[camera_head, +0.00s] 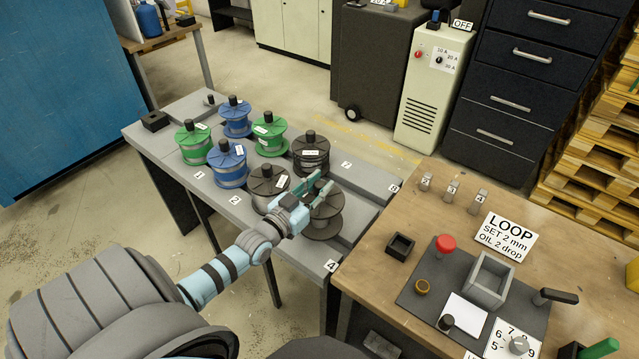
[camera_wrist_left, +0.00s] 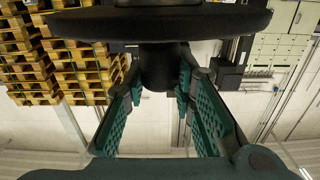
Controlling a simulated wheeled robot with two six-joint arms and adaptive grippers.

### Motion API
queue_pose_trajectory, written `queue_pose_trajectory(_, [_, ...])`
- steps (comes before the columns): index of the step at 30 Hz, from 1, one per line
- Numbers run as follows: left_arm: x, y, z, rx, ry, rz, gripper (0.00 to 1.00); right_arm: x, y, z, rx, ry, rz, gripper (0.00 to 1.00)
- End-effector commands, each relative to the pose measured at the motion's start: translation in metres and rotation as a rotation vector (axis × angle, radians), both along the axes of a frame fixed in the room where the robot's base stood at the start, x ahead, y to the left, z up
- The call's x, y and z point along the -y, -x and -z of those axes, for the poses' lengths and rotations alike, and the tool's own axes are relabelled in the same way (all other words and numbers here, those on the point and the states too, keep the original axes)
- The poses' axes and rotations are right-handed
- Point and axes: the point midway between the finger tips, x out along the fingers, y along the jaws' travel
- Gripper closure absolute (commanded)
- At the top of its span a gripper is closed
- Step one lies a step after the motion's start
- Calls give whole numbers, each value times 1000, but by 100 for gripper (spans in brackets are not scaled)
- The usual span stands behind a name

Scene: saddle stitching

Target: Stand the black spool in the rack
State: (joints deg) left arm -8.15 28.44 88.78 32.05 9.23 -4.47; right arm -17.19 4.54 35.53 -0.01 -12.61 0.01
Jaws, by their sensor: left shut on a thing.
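The black spool (camera_head: 323,228) in my left gripper is at the right end of the front row, by the label 4. My left gripper (camera_head: 319,190) is shut on its top knob, and its fingers hide part of the spool. In the left wrist view the black knob (camera_wrist_left: 163,68) sits between the two fingers (camera_wrist_left: 163,95), against a wide dark flange (camera_wrist_left: 160,23). The grey rack (camera_head: 353,222) holds the spools in two rows. I cannot tell whether the held spool touches the rack. My right gripper is not in view.
Two more dark spools stand close by, one left (camera_head: 268,186) and one behind (camera_head: 311,153). Blue (camera_head: 227,163) and green (camera_head: 194,144) spools fill the left part. A wooden bench (camera_head: 380,262) with small tools adjoins on the right. The rack's back right is bare.

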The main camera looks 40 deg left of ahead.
Motion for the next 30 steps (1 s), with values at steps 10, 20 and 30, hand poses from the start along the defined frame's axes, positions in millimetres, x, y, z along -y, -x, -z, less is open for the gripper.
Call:
queue_pose_trajectory(10, [0,0,6,3,0,0,100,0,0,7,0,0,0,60])
queue_pose_trajectory(20, [0,0,15,3,-1,0,100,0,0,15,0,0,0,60])
queue_pose_trajectory(30, [0,0,23,3,0,0,100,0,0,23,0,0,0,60])
